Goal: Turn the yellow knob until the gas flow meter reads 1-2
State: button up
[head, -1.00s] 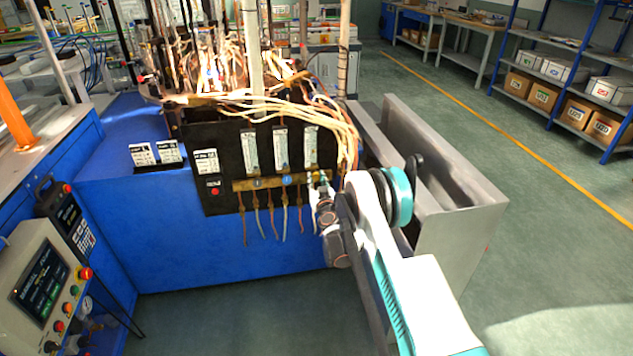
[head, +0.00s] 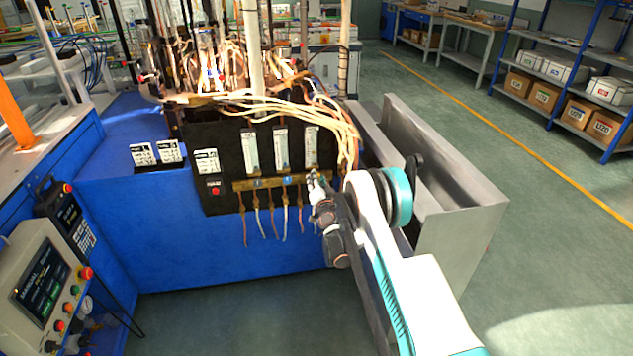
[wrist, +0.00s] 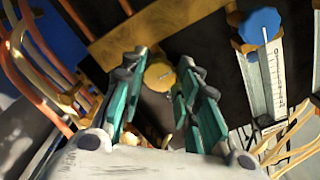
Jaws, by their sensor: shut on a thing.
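The yellow knob (wrist: 158,75) shows between the two teal-padded fingers of my gripper (wrist: 160,84) in the wrist view. The fingers are shut on it from both sides. In the head view my gripper (head: 314,178) is at the right end of the brass bar and hides the knob. The rightmost gas flow meter (head: 311,147) is a pale upright tube on the black panel (head: 225,160), just above my gripper. Its reading is too small to make out. In the wrist view my fingers mostly hide this meter.
A blue knob (wrist: 260,25) with its own scaled meter (wrist: 263,82) is beside my gripper. Two more meters stand left on the panel. Thin hoses (head: 272,222) hang below the brass bar (head: 243,184), and pale hoses curve close by on the right. A grey metal trough (head: 455,195) is right of my arm.

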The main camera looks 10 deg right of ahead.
jog(key=m, duration=0.7)
dwell(0.6)
jog(key=o, duration=1.1)
jog(key=shift+c, duration=0.2)
jog(key=s, duration=0.7)
jog(key=shift+s, duration=0.25)
